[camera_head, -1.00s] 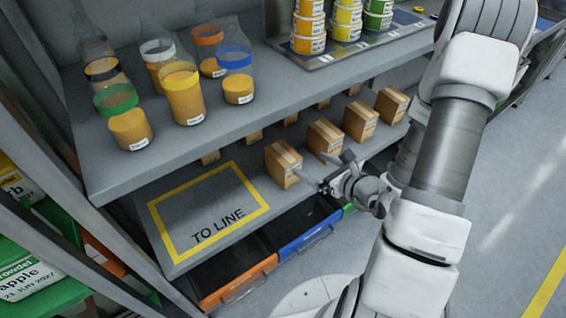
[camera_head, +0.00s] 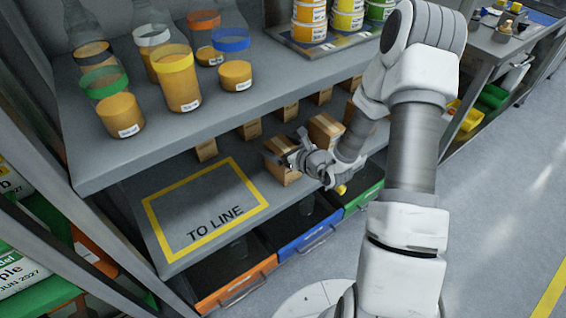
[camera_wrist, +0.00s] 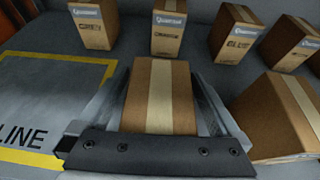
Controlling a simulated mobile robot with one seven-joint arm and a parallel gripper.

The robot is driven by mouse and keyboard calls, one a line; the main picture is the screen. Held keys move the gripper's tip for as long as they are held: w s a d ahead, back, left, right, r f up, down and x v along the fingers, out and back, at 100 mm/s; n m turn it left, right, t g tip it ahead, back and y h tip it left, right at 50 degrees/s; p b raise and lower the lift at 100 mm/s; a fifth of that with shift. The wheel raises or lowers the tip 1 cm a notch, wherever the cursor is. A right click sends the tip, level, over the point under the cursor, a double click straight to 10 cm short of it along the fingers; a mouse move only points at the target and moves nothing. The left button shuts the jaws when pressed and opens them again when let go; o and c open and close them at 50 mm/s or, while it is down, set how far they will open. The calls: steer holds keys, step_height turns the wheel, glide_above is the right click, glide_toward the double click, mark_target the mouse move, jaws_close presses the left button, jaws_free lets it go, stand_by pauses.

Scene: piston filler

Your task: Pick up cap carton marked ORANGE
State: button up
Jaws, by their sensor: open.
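A brown cap carton (camera_wrist: 158,90) with a pale tape strip sits on the lower shelf and fills the space between the fingers of my gripper (camera_wrist: 161,82) in the wrist view. The fingers are open, one on each side of it; I cannot tell whether either touches. Its label is hidden, so I cannot read a flavour mark. In the head view my gripper (camera_head: 290,152) is over this carton (camera_head: 278,170) and covers part of it. A second carton (camera_wrist: 275,115) stands close on the right, also in the head view (camera_head: 325,128).
Several cartons (camera_wrist: 93,27) stand in a row behind, their marks too small to read. The yellow-framed TO LINE area (camera_head: 205,210) to the left is empty. The upper shelf (camera_head: 150,145) with bottles overhangs the back. Orange, blue and green-fronted bins (camera_head: 310,238) are below.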

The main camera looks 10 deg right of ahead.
steer(key=shift+w+a+f, duration=0.25)
steer(key=shift+w, duration=0.3)
steer(key=c, duration=1.3)
steer(key=shift+r, duration=0.15)
